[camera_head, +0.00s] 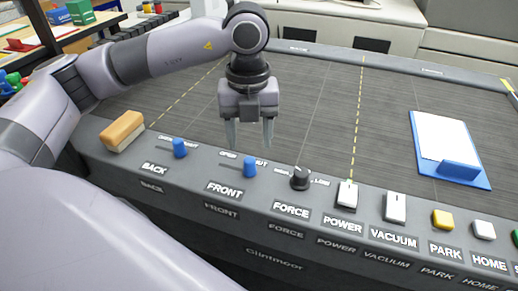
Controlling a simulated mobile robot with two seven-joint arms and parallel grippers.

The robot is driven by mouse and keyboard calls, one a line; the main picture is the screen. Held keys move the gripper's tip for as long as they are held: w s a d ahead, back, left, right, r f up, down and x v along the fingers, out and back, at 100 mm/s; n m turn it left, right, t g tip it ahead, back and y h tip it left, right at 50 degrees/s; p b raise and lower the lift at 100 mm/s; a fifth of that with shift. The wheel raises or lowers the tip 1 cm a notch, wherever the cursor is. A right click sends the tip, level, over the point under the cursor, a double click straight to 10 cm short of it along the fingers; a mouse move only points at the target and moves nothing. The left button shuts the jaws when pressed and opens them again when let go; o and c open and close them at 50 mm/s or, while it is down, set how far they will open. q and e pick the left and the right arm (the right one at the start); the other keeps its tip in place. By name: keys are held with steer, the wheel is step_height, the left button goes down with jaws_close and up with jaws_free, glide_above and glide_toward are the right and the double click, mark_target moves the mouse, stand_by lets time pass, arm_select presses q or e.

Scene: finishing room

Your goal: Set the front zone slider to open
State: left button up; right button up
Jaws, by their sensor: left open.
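The front zone slider is a blue knob (250,167) on the sloped grey control panel, above the label FRONT (225,188). Small words stand to either side of it; the left one looks like OPEN and the right one ends in UT. The knob sits nearer the right word. My left gripper (249,134) is open and empty, pointing down above and behind the blue knob, with its fingers apart. I cannot tell whether the fingertips touch anything. My right gripper is not in view.
A second blue knob (180,148) stands above BACK, beside a tan block (122,131). Right of FRONT are a black dial (300,178), a POWER switch (347,194), a VACUUM switch (395,207) and a yellow button (442,220). A blue clipboard (482,182) lies on the grey bed.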

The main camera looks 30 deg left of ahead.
mark_target(249, 159)
arm_select(q)
steer(key=f, duration=0.5)
steer(key=shift+s+f+p, duration=0.25)
steer(key=shift+f+p, duration=0.1)
steer(key=shift+f, duration=0.4)
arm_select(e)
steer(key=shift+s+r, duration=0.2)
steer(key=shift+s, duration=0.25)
